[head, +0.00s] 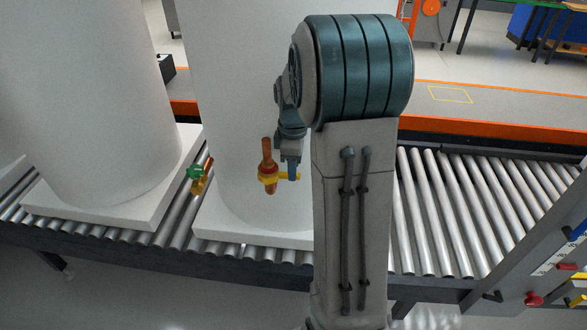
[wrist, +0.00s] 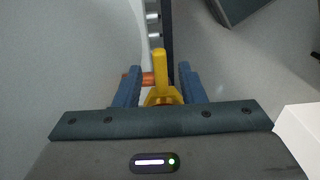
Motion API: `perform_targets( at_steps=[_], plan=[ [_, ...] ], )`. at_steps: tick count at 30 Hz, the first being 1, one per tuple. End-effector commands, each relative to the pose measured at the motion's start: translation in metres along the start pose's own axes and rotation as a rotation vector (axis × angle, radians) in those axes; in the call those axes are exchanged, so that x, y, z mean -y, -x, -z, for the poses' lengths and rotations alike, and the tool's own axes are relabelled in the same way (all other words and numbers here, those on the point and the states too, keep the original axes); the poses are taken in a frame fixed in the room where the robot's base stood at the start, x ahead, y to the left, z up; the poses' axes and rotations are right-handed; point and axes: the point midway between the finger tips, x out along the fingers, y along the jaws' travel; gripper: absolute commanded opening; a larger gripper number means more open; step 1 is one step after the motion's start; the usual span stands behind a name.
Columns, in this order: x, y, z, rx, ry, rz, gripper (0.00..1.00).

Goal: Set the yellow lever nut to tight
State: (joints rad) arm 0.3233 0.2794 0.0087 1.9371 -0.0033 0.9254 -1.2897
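The yellow lever nut (head: 267,179) sits around an upright orange pipe fitting (head: 267,150) in front of the middle white tank. Its lever points right in the head view, toward my gripper (head: 291,172). In the wrist view the yellow lever (wrist: 159,68) stands between the two blue fingers of my gripper (wrist: 159,82), with a gap on each side. The fingers are apart and not closed on it. The orange pipe (wrist: 133,80) passes behind the left finger. My arm hides part of the tank, and the nut's lower part is hidden in the wrist view.
The middle white tank (head: 230,75) and a left white tank (head: 85,100) stand on white bases on a roller conveyor (head: 440,210). A green-handled valve (head: 194,172) is between them. A grey panel with red knobs (head: 535,270) is at right. The right rollers are clear.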

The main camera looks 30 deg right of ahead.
Motion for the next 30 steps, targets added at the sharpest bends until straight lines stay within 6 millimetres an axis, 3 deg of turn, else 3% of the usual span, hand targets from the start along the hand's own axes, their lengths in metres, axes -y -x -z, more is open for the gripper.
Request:
perform_targets(
  at_steps=[6, 14, 18, 30],
  plan=[
    [0.0, -0.015, 0.0, 0.0, 0.0, 0.0, 0.36],
    [0.0, -0.016, 0.0, 0.0, 0.0, -0.001, 0.36],
    [0.0, -0.016, 0.0, 0.0, 0.0, -0.001, 0.0],
    [-0.001, -0.016, -0.011, 0.0, -0.062, -0.001, 0.0]
  ],
)
